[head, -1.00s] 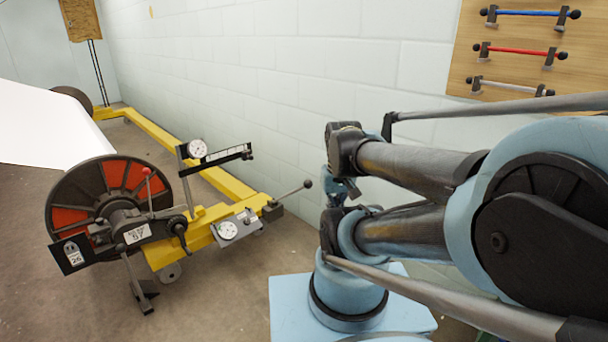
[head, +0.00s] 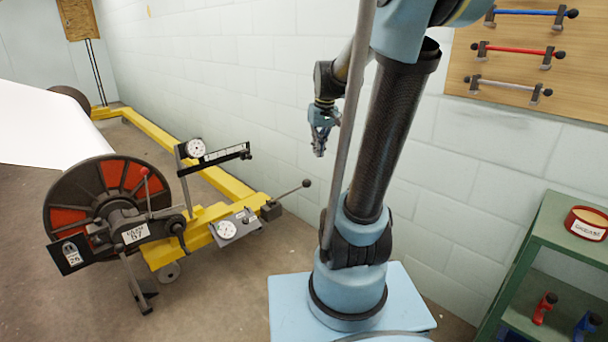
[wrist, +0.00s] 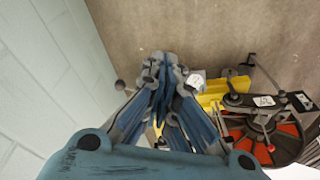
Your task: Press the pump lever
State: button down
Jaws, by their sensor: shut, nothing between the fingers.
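The pump lever (head: 291,192) appears to be the grey rod with a black ball knob, sticking up to the right from a dark block beside a gauge plate (head: 237,227). The ball knob (wrist: 120,85) shows just left of my fingers in the wrist view; the rest of the lever is largely hidden behind them. My gripper (head: 319,153) is shut and empty, pointing down. In the head view it hangs above and slightly right of the knob, apart from it. The closed fingers also show in the wrist view (wrist: 163,60).
A yellow frame (head: 205,225) carries a black and red wheel (head: 72,204), a red-knobbed lever (head: 146,185) and a dial gauge (head: 194,148) on an arm. A white wall runs behind. A green shelf (head: 545,240) stands right. A board (head: 560,80) holds several bars.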

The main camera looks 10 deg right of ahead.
jog(key=w+f+n, duration=0.2)
jog(key=w+f, duration=0.1)
jog(key=w, duration=1.8)
jog(key=w+f+n, duration=0.1)
jog(key=w+f, duration=0.4)
jog(key=w, duration=0.3)
jog(key=w+d+f+y, duration=0.1)
jog(key=w+f, duration=0.5)
jog(key=w, duration=0.2)
jog(key=shift+w+d+f+n+g, duration=0.25)
jog(key=shift+f+n+g, duration=0.05)
jog(key=shift+n, duration=0.1)
jog(key=shift+f, duration=0.1)
jog(key=shift+s+a+f, duration=0.15)
jog(key=shift+f, duration=2)
jog(key=shift+s+a+f, duration=0.15)
jog(key=shift+f, duration=1.95)
jog(key=shift+s+a+f, duration=0.15)
jog(key=shift+f, duration=2)
